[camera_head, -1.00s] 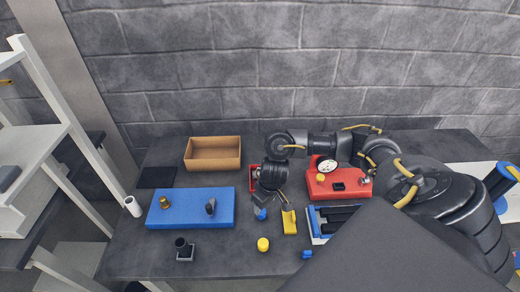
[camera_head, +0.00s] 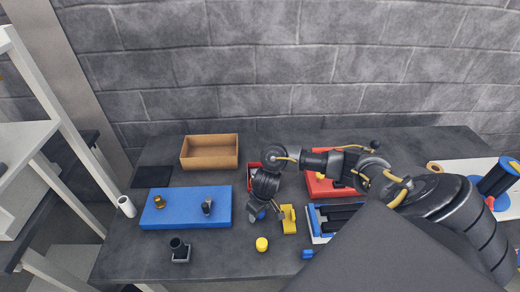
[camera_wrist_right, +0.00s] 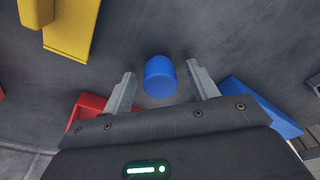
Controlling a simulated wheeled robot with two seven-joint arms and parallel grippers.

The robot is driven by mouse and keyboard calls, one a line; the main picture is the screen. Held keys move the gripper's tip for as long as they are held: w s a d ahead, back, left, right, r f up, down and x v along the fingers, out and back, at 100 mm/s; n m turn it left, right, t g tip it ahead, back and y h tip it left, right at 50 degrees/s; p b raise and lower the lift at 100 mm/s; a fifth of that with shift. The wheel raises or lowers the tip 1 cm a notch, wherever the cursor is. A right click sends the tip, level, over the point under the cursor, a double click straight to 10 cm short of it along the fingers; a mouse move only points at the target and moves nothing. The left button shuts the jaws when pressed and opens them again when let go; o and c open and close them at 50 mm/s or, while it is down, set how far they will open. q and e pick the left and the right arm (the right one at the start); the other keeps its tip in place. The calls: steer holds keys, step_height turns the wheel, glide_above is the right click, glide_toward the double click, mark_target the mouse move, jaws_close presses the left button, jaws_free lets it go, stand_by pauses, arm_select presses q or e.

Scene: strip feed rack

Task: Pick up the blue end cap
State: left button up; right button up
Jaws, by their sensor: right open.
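The blue end cap (camera_wrist_right: 160,76) is a short blue cylinder standing on the dark table, between and a little beyond my right gripper's fingertips in the wrist view. In the head view the end cap (camera_head: 261,214) is partly hidden under my right gripper (camera_head: 268,211). The right gripper (camera_wrist_right: 161,72) is open, with a gap on each side of the cap, and its fingers point down at it. My left gripper is not in view.
A yellow bracket (camera_head: 288,219) stands close on the right of the gripper, and a blue board (camera_head: 185,215) lies on its left. A yellow cylinder (camera_head: 262,244) is in front. A red bin (camera_head: 253,170) is behind. A cardboard box (camera_head: 210,163) stands farther back.

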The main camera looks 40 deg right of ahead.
steer(key=c, duration=1.1)
steer(key=shift+o, duration=0.2)
